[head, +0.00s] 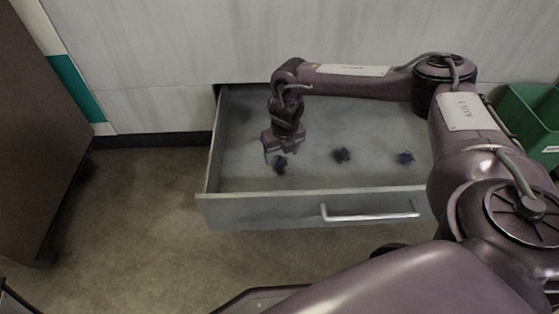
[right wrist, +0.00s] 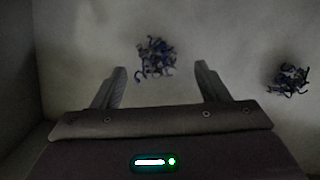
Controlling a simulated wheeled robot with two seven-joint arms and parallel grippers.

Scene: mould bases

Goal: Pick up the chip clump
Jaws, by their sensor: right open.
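Three small dark clumps of curled chips lie on the floor of an open grey drawer (head: 310,206). The left chip clump (head: 280,164) is close to my right gripper; the middle one (head: 341,155) and the bluish right one (head: 405,158) lie farther right. My right gripper (head: 279,156) points down into the drawer, open and empty. In the right wrist view, a blue-black chip clump (right wrist: 156,58) lies just beyond and between the open fingertips (right wrist: 157,70), apart from them. Another clump (right wrist: 289,79) lies to the right. My left gripper is not in view.
The drawer's front panel with its metal handle (head: 370,216) stands nearest me. Its left wall is close to the gripper. A green bin (head: 527,118) stands at the right, and a dark brown cabinet (head: 35,130) at the left. The drawer floor between the clumps is bare.

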